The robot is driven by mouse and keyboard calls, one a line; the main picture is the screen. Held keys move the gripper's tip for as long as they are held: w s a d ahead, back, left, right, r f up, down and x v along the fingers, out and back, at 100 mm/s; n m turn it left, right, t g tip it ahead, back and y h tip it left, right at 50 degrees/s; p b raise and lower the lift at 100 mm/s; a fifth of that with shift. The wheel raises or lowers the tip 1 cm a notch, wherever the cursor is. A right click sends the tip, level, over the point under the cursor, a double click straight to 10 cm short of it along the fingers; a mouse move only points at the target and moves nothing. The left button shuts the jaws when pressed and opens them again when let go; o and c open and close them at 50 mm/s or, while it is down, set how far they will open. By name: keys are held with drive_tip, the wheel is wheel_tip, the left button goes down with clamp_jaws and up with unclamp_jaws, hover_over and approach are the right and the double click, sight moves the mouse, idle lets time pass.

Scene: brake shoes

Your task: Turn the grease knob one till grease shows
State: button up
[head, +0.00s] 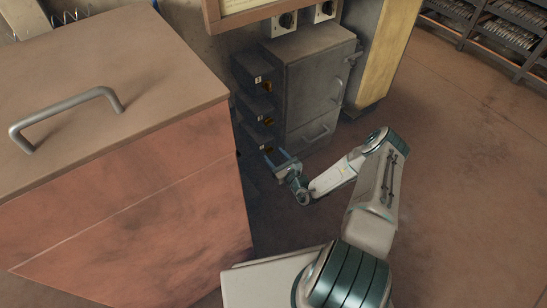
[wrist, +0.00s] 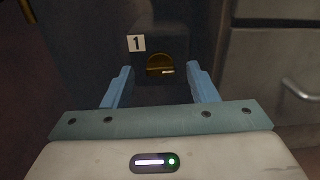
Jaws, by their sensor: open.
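The grease knob one is a round brass knob (wrist: 160,66) with a pale mark on its right side, set on a dark housing beside a white label reading 1 (wrist: 136,43). In the head view it appears to be the lowest brass knob (head: 268,149) of a stack. My gripper (wrist: 161,70) is open, with its blue fingers on either side of the knob in the picture. I cannot tell how far the fingertips are from it. In the head view my gripper (head: 278,157) is low in front of the lowest housing. No grease is visible.
Two more dark housings with brass knobs (head: 268,86) (head: 267,120) stand above. A grey cabinet (head: 312,82) with handles is right of them. A large reddish bin (head: 130,215) with a lid handle stands close on the left. Floor (head: 460,190) on the right is clear.

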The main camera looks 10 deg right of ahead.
drive_tip(key=shift+w+a, duration=0.25)
drive_tip(key=shift+w, duration=0.35)
drive_tip(key=c, duration=1)
drive_tip(key=shift+m, duration=0.3)
drive_tip(key=m+p, duration=0.1)
drive_tip(key=m, duration=0.2)
drive_tip(key=shift+d+m, duration=0.15)
drive_tip(key=shift+m, duration=0.15)
drive_tip(key=shift+f+m+p, duration=0.2)
drive_tip(key=shift+m+p, duration=0.1)
drive_tip(key=shift+m, duration=5)
